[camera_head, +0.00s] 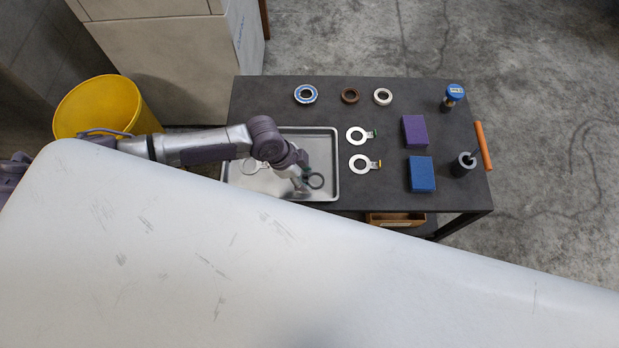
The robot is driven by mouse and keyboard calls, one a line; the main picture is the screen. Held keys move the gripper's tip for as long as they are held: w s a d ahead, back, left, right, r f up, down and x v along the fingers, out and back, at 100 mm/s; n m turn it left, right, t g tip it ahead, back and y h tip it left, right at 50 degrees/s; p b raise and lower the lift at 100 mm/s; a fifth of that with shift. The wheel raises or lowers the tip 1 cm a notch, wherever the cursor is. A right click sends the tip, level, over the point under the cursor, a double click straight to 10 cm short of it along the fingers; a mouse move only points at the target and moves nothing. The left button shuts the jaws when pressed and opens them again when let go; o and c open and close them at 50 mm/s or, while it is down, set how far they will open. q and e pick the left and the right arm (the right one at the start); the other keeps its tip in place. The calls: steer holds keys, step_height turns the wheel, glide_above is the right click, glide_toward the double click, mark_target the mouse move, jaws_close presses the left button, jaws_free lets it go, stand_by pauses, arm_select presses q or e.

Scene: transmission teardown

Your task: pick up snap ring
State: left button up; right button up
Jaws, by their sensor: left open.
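The likely snap ring (316,180) is a small dark ring in the metal tray (333,150) on the dark table. My left gripper (306,183) is open and reaches down into the tray, right beside this ring. Its fingers are small in the view, and I cannot tell whether they touch the ring. Another thin light ring-shaped part (255,165) lies in the tray's left part, partly hidden by my left arm. My right gripper is not in view.
A large pale surface (200,260) covers the foreground.

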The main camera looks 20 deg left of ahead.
arm_select(q)
jaws_close()
stand_by(0.3)
